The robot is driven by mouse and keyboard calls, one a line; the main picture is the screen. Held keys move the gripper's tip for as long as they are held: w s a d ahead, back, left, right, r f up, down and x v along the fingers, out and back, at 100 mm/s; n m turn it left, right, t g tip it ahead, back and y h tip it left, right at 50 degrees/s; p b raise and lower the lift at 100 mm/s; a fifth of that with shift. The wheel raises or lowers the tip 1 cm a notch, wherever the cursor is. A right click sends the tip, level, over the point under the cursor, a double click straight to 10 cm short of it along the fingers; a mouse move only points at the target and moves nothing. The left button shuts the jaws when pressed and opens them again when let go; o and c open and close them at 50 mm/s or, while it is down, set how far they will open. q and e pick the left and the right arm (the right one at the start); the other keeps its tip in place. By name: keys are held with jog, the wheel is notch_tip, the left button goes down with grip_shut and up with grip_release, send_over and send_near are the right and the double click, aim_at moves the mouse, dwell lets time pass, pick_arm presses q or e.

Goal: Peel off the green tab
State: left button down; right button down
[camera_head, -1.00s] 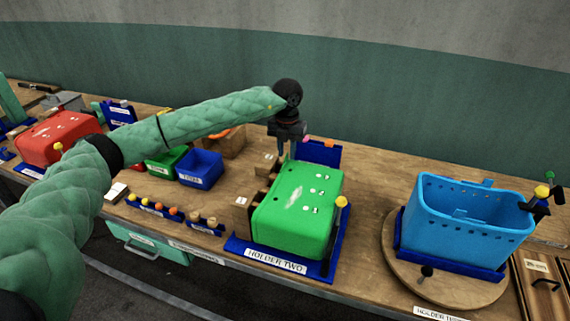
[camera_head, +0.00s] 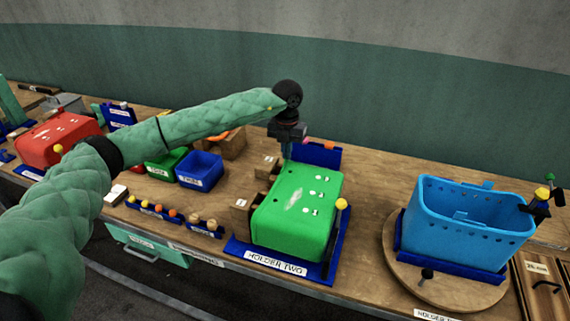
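A green box (camera_head: 296,219) with white marks and a few small holes on top sits in a blue holder labelled HOLDER TWO (camera_head: 277,263). I cannot make out a separate green tab on it; any tab at its back is hidden or too small to tell. My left arm reaches across from the left. My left gripper (camera_head: 287,152) points down at the back left corner of the green box. Its fingertips are small and partly lost against the box and the blue plate behind, so their opening and any contact cannot be told. My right gripper is not in view.
A blue basket (camera_head: 461,231) stands on a round wooden turntable (camera_head: 392,262) at the right. A yellow-knobbed lever (camera_head: 341,203) rises at the holder's right. A red box (camera_head: 58,140), a blue bin (camera_head: 200,170) and small wooden blocks (camera_head: 241,208) lie to the left.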

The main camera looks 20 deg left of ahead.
pick_arm(q)
jog(key=shift+r, duration=0.1)
jog(key=shift+r+p, duration=0.5)
jog(key=shift+r, duration=2.3)
